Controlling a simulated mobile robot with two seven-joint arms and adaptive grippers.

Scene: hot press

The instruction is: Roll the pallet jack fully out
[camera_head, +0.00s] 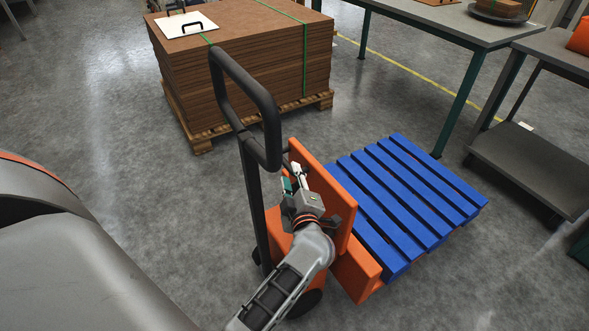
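The pallet jack stands in the middle, with an orange body (338,204) and a tall black looped handle (266,112). A blue slatted pallet (405,203) is at its right side. The jack's forks are mostly hidden by the pallet, so I cannot tell how far under it they reach.
A strapped stack of brown boards (255,65) on a wooden pallet (202,141) stands behind the jack. A grey-topped bench with green legs (445,22) and a grey cart (535,165) stand at the right. The floor left of the jack (150,170) is clear.

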